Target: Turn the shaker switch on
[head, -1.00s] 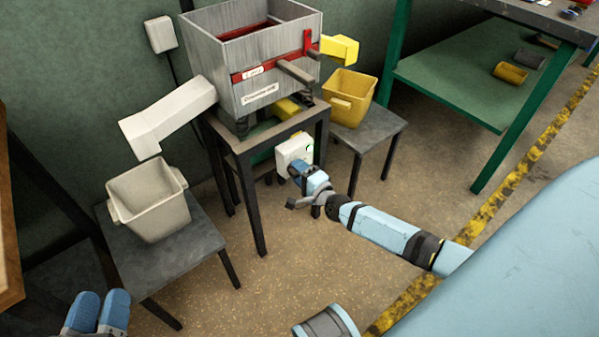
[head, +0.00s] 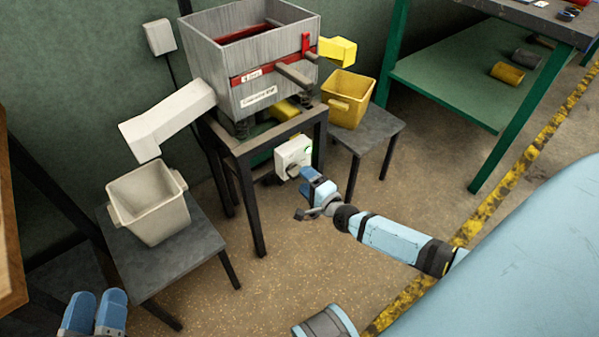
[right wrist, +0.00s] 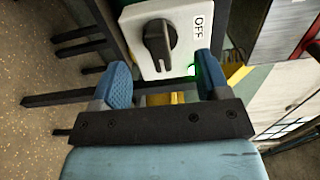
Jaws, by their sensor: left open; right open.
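The shaker (head: 250,60) is a grey box with a red band on a dark stand. Its white switch box (head: 293,153) is at the stand's front right and also shows in the right wrist view (right wrist: 150,15). The black knob (right wrist: 160,45) is beside an "OFF" label (right wrist: 199,25); a green lamp (right wrist: 191,70) glows near one fingertip. My right gripper (head: 306,182) is open and empty, just in front of the box and apart from the knob. In the right wrist view its fingers (right wrist: 162,78) spread below the knob. My left gripper (head: 95,312) is open and empty at lower left.
A white bin (head: 150,205) stands on a left stool, under a white chute (head: 168,117). A yellow bin (head: 348,98) stands on a right stool, under a yellow chute (head: 338,51). A green shelf (head: 455,85) is at right. The floor in front is clear.

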